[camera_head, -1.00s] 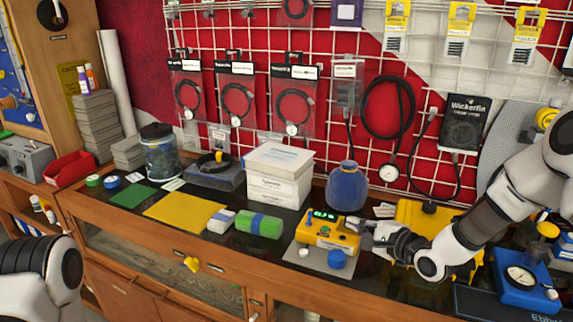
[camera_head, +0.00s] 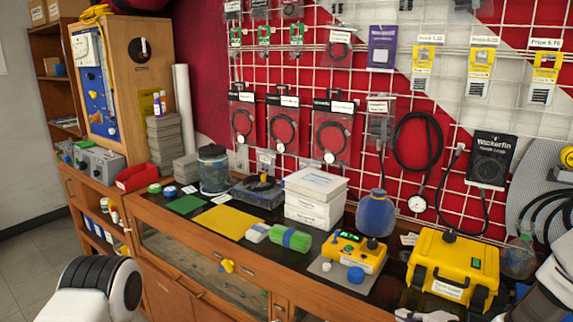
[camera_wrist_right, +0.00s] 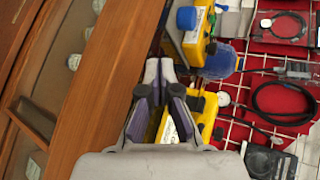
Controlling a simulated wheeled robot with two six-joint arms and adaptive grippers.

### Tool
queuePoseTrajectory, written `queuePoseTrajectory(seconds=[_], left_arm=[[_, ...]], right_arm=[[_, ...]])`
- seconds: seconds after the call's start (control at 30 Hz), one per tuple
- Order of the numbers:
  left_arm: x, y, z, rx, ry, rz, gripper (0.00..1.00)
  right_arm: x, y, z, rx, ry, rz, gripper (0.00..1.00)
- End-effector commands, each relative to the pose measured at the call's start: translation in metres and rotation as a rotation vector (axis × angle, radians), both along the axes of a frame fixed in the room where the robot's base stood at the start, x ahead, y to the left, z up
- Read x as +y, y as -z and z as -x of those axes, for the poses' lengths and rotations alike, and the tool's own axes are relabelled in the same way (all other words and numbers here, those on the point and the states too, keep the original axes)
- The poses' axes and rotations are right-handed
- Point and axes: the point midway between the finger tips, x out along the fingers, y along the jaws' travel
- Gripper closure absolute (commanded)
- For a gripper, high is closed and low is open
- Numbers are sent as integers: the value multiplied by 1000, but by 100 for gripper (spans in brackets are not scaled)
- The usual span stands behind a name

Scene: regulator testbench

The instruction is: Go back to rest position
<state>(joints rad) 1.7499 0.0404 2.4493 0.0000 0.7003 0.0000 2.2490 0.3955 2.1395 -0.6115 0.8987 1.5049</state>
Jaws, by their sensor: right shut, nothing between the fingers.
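My right gripper (camera_head: 428,315) shows only in part at the bottom edge of the head view, near the front edge of the bench. Its fingers also show in the right wrist view (camera_wrist_right: 158,70), shut with nothing between them.
A yellow case (camera_head: 450,262) stands just behind my right gripper. A blue round vessel (camera_head: 376,214), white boxes (camera_head: 315,198) and a green-and-blue roll (camera_head: 290,239) stand on the bench. Wire racks with hoses cover the wall. The floor (camera_head: 35,260) at left is clear.

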Motion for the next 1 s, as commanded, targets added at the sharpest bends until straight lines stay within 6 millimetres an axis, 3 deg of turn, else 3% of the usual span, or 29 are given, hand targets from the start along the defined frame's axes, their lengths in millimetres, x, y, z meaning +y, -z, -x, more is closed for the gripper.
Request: queuePoseTrajectory(seconds=[0.17,0.27,0.37,0.5,0.63,0.7,0.77,1.0], left_arm=[[0,0,0,1,0,0,30],[0,0,0,1,0,0,30],[0,0,0,1,0,0,30],[0,0,0,1,0,0,30],[0,0,0,1,0,0,30],[0,-1,0,1,0,0,30],[0,-1,0,1,0,0,30],[0,0,0,1,0,0,30]], right_arm=[[10,56,37,101,-89,196,100],[15,94,70,178,-175,338,100],[20,141,122,286,-327,521,100],[23,202,229,475,-683,798,100],[19,223,306,584,-983,936,100],[17,226,328,611,-1078,968,100],[16,227,337,620,-1120,981,100],[16,228,338,619,-1130,985,100]])
